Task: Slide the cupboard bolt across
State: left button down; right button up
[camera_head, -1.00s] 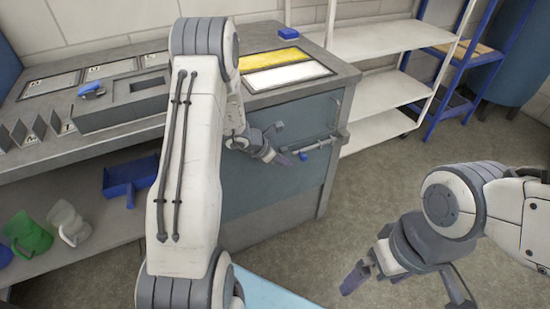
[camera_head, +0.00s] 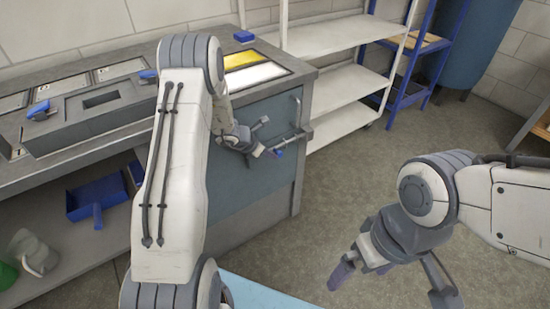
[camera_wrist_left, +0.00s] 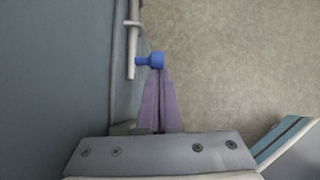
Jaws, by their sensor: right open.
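The cupboard bolt (camera_head: 294,138) is a light rod on the blue-grey cupboard door (camera_head: 240,175), near its right edge. Its blue knob (camera_head: 279,152) sticks out from the door. In the left wrist view the rod (camera_wrist_left: 133,42) runs along the door and the knob (camera_wrist_left: 156,61) points right. My left gripper (camera_head: 265,150) is at the knob, its purple fingers (camera_wrist_left: 159,78) shut together with their tips right at it. I cannot tell whether they touch it. My right gripper (camera_head: 360,272) is open and empty over the floor, away from the cupboard.
White shelving (camera_head: 335,90) is just right of the cupboard. The worktop (camera_head: 303,82) overhangs above. Open floor (camera_head: 330,200) lies to the right.

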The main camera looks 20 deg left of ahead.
pick_arm(q)
jog(key=shift+w+d, duration=0.15)
jog(key=shift+w, duration=0.3)
pick_arm(e)
jog(key=shift+d, duration=0.35)
pick_arm(q)
jog(key=shift+d, duration=0.1)
pick_arm(e)
jog(key=shift+s, duration=0.1)
pick_arm(q)
jog(key=s+a+f+p+v, duration=0.1)
jog(key=s+f+v, duration=0.1)
jog(key=v, duration=1.1)
jog(key=shift+p, duration=0.3)
pick_arm(e)
jog(key=shift+s+a+r, duration=0.15)
jog(key=shift+s+r, duration=0.1)
jog(key=shift+r, duration=0.2)
jog(key=shift+s+a+r, duration=0.1)
jog(key=shift+s+r, duration=0.1)
jog(key=shift+r, duration=0.2)
pick_arm(q)
jog(key=shift+a+r, duration=0.1)
